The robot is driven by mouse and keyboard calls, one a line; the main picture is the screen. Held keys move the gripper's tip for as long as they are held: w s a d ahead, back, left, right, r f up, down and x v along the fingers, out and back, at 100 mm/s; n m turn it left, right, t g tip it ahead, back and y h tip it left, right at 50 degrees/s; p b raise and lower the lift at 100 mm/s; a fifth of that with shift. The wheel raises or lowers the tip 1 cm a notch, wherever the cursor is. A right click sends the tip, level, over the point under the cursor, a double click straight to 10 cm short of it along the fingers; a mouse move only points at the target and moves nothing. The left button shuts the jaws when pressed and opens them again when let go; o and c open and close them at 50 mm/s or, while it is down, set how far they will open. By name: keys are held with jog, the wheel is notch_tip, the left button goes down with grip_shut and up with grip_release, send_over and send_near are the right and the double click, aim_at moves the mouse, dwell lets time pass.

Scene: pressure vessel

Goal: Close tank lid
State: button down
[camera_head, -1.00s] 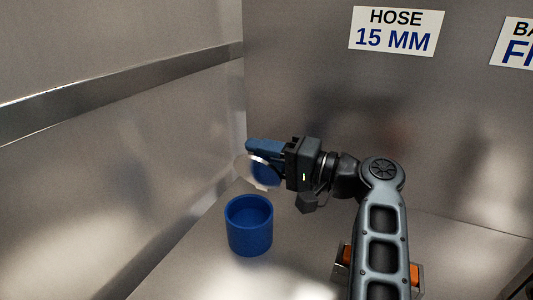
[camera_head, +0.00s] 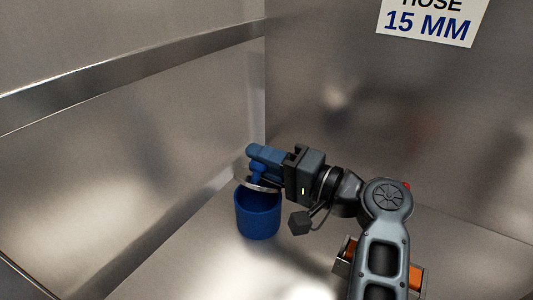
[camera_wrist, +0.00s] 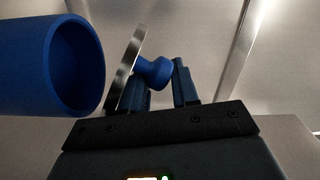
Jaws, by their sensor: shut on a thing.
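The blue tank (camera_head: 258,220) is an open cylinder standing upright on the metal floor near the corner. The lid (camera_head: 254,184) is a shiny metal disc with a blue knob. My gripper (camera_head: 262,160) is shut on the lid's knob and holds the lid tilted above the tank's mouth. In the wrist view the tank (camera_wrist: 45,65) is at the left with its dark opening facing the lid (camera_wrist: 124,67). The blue knob (camera_wrist: 153,72) sits between my fingers (camera_wrist: 158,88). A gap shows between lid and rim there; in the head view they overlap.
Metal walls (camera_head: 150,150) stand at the left and behind. A "HOSE 15 MM" sign (camera_head: 432,20) is on the back wall. The floor in front of the tank (camera_head: 200,265) is clear.

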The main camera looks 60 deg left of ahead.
jog(key=shift+a+r, duration=0.1)
jog(key=shift+r, duration=0.5)
jog(key=c, duration=0.8)
grip_release()
jog(key=shift+f, duration=0.1)
jog(key=shift+w+d+f, duration=0.1)
jog(key=shift+w+d, duration=0.2)
jog(key=shift+d, duration=0.1)
jog(key=b+v, duration=0.1)
jog(key=v, duration=0.5)
jog(key=shift+w+d, duration=0.1)
jog(key=shift+d, duration=0.3)
jog(key=shift+c, duration=0.5)
